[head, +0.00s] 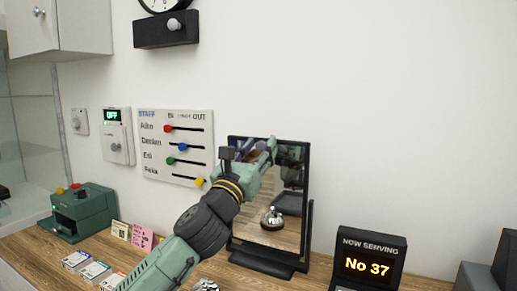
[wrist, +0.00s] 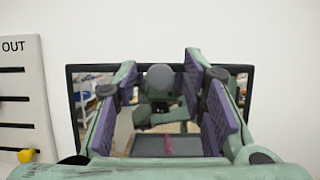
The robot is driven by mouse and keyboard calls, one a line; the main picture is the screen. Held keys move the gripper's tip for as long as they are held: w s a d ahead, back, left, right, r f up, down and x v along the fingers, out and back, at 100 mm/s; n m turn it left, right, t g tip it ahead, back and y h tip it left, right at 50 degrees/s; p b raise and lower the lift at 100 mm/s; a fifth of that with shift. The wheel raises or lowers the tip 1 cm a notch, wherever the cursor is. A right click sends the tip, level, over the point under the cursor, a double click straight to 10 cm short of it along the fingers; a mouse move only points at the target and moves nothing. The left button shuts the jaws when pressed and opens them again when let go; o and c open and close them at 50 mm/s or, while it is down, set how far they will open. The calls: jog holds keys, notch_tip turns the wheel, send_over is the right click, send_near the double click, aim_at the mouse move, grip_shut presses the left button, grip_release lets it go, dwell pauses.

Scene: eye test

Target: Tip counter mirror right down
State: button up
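The counter mirror (head: 254,229) is a rectangular mirror in a dark frame, standing nearly upright on a dark base on the wooden counter. In the wrist view the mirror (wrist: 180,127) fills the middle and reflects my gripper and arm. My gripper (head: 258,152) is at the upper part of the mirror, in front of its face. In the wrist view my gripper (wrist: 161,76) is open, its purple-padded fingers spread with nothing seen between them. I cannot tell whether the fingertips touch the mirror. My arm hides the mirror's lower left.
A staff board (head: 177,140) with coloured sliders hangs left of the mirror. A "Now serving" display (head: 369,262) stands to its right. A green device (head: 84,213) and small cards (head: 142,238) sit at left. The wall above the mirror is clear.

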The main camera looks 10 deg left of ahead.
grip_shut()
dwell(0.6)
